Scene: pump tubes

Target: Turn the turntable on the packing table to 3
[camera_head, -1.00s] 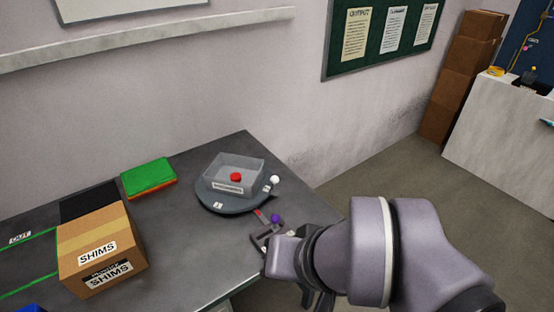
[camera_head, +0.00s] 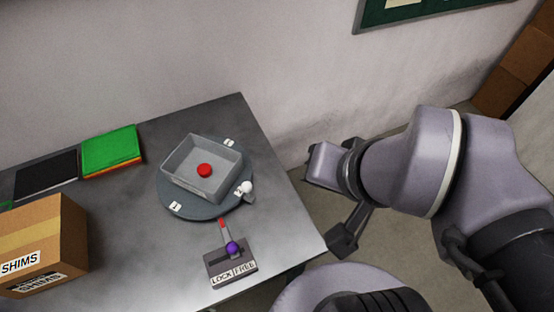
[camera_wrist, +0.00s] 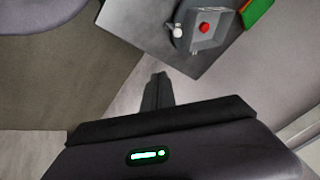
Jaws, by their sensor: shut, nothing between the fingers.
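The round grey turntable (camera_head: 172,190) lies on the packing table (camera_head: 130,230) with a grey open bin (camera_head: 180,178) on it; a red round piece (camera_head: 205,170) shows inside. Number labels sit on its rim, a 1 at the front left (camera_head: 176,206); the others are too small to read surely. A white knob (camera_head: 248,187) is at its right edge. In front is a LOCK/FREE plate (camera_head: 217,267) with a purple-knobbed lever (camera_head: 232,248) and a red bar; its setting is unclear. My gripper (camera_wrist: 157,80) is shut and empty, off the table's right side.
A SHIMS carton (camera_head: 45,240) stands at the left. A green stack (camera_head: 110,152) and a black flat item (camera_head: 46,174) lie behind it. The wall is behind the table. Floor is open to the right.

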